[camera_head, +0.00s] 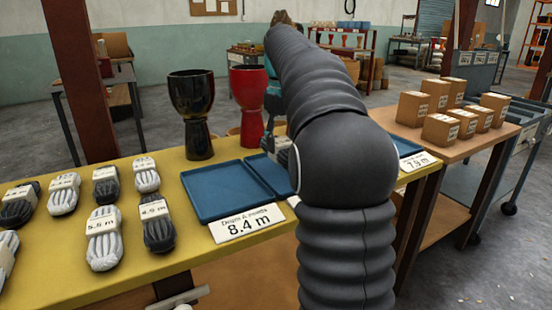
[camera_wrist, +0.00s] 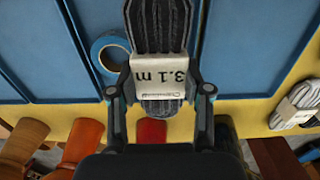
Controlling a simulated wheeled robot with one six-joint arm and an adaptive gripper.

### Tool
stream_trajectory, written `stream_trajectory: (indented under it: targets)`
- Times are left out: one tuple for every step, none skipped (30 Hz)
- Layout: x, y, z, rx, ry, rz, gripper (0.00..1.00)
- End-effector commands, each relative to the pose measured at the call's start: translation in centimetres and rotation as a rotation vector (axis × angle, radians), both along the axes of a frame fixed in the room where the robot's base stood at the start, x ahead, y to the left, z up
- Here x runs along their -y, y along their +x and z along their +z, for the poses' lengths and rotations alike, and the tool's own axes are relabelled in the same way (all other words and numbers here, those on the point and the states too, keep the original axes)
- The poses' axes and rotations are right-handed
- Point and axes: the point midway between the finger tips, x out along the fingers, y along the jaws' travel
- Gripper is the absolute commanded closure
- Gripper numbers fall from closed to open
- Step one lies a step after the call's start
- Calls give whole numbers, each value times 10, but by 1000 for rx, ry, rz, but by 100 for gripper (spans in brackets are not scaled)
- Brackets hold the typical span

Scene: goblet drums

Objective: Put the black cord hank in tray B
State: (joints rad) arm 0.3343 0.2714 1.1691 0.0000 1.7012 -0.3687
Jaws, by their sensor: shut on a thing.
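My gripper (camera_wrist: 160,95) is shut on a black cord hank (camera_wrist: 160,25) with grey stripes and a white "3.1 m" label band. In the wrist view the hank is above blue trays (camera_wrist: 245,50); I cannot tell its height. In the head view my arm hides most of the gripper and the trays' right part. One blue tray (camera_head: 210,200) lies behind the "Drum A needs 8.4 m" sign (camera_head: 247,224). More blue tray (camera_head: 262,172) shows to its right. A "7.9 m" sign (camera_head: 418,161) stands right of my arm; I cannot read which tray is B.
Several labelled hanks (camera_head: 103,238) lie on the yellow table's (camera_head: 180,267) left part. A black goblet drum (camera_head: 197,145) and a red one (camera_head: 250,135) stand behind the trays. Cardboard boxes (camera_head: 440,130) stand at right.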

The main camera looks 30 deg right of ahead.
Motion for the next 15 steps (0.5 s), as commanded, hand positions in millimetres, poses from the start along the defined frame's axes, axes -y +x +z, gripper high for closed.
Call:
stream_trajectory:
  targets:
    - [-3,8,-5,-1,0,3,91]
    - [-5,11,-7,0,0,2,91]
    - [-6,14,-9,0,0,2,91]
    - [-7,16,-10,0,0,1,91]
    - [-8,18,-11,0,0,0,91]
    - [-8,19,-12,0,0,0,91]
    - [-9,20,-14,0,0,0,91]
    - [-9,20,-16,0,0,0,91]
    - [-9,20,-20,-1,0,0,91]
    - [-9,20,-24,0,0,-1,91]
    - [-9,20,-29,-1,0,-1,91]
    - [-9,19,-35,-1,0,-1,91]
    - [-9,19,-39,-1,0,-1,91]
    - [-9,19,-43,0,0,-1,91]
    - [-9,19,-47,0,0,-1,91]
